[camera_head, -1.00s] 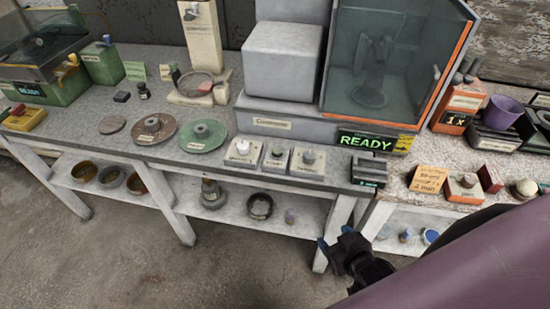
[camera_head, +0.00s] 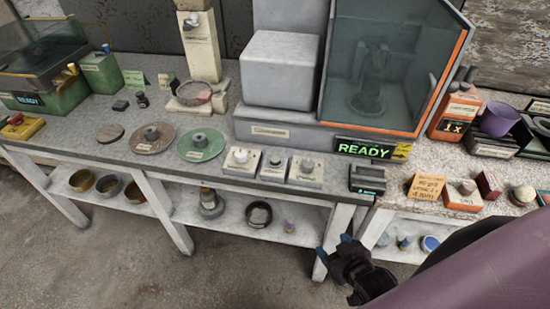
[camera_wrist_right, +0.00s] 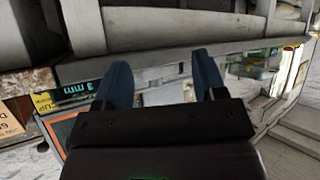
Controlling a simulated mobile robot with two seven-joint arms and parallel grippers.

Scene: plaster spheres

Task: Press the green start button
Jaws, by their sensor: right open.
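In the head view three small control boxes stand in a row on the bench front, below the grey machine. The middle box carries the green start button (camera_head: 276,161). The left box has a white knob (camera_head: 240,155) and the right box a grey knob (camera_head: 308,165). My right gripper (camera_head: 334,249) is low in front of the bench, below and right of the button and apart from it. In the right wrist view its two blue fingers (camera_wrist_right: 161,80) are spread with nothing between them. The button cannot be made out in that view. My left gripper is not in view.
The grey machine (camera_head: 285,70) has a glass-fronted chamber and a green READY display (camera_head: 364,149). A dark small device (camera_head: 367,179) sits right of the boxes. Grinding discs (camera_head: 201,144) lie left of them. The lower shelf (camera_head: 235,222) holds bowls. Floor in front is clear.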

